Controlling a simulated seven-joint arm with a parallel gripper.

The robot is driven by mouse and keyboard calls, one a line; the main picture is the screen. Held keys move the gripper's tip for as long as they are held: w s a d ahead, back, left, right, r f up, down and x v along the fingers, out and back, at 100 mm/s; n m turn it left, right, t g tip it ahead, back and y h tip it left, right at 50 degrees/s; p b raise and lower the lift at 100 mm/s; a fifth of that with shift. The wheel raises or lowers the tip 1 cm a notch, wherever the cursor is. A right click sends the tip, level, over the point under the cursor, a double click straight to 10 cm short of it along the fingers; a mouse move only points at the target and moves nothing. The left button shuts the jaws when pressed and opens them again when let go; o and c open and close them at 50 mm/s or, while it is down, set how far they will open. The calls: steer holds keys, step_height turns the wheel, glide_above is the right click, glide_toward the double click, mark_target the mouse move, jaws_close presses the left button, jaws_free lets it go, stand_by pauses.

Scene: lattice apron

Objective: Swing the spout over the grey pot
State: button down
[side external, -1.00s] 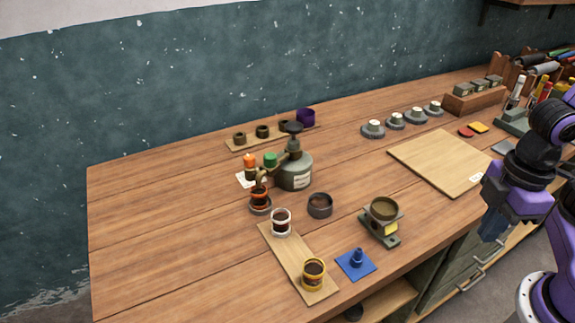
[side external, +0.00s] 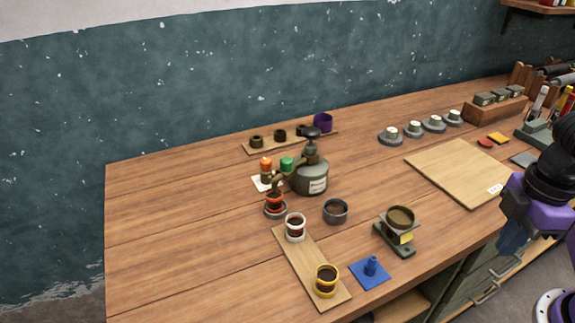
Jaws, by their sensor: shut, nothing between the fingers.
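The dispenser (side external: 312,181) is a squat grey-green can with a dark knob on top and a paper label. Its spout (side external: 290,178) is a thin brownish tube that slopes down to the left. The spout's tip is at a red-orange-rimmed pot (side external: 275,197), seemingly over it. The grey pot (side external: 335,211) stands on the table in front and to the right of the dispenser, apart from the spout. My gripper (side external: 512,240) is at the right edge, shut and empty, far from the dispenser. Its fingertips are small and hard to make out.
A white-rimmed pot (side external: 295,227) and a yellow pot (side external: 326,280) stand on a board (side external: 305,264). A small stand with a cup (side external: 400,222) and a blue piece (side external: 370,270) are front right. Orange and green-topped bottles (side external: 286,164) stand close behind the spout.

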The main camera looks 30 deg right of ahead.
steer(key=c, duration=1.4)
jaws_free()
steer(key=shift+c, duration=0.2)
steer(key=o, duration=0.6)
steer(key=shift+w+a+r, duration=0.3)
steer(key=shift+w+a, duration=0.15)
steer(key=shift+a, duration=0.05)
steer(key=shift+w+a+r, duration=0.25)
steer(key=shift+w+a, duration=0.2)
steer(key=shift+a, duration=0.05)
step_height(320, 180, up, 12)
steer(key=n+t+y, duration=0.1)
steer(key=y, duration=0.3)
glide_above(288, 159)
steer(key=s+d, duration=0.3)
steer(key=d, duration=0.3)
steer(key=x, duration=1.1)
steer(key=w+x, duration=0.1)
steer(key=x, duration=0.5)
steer(key=shift+d+f, duration=0.2)
steer(key=shift+d, duration=0.1)
steer(key=shift+t, duration=0.3)
jaws_close()
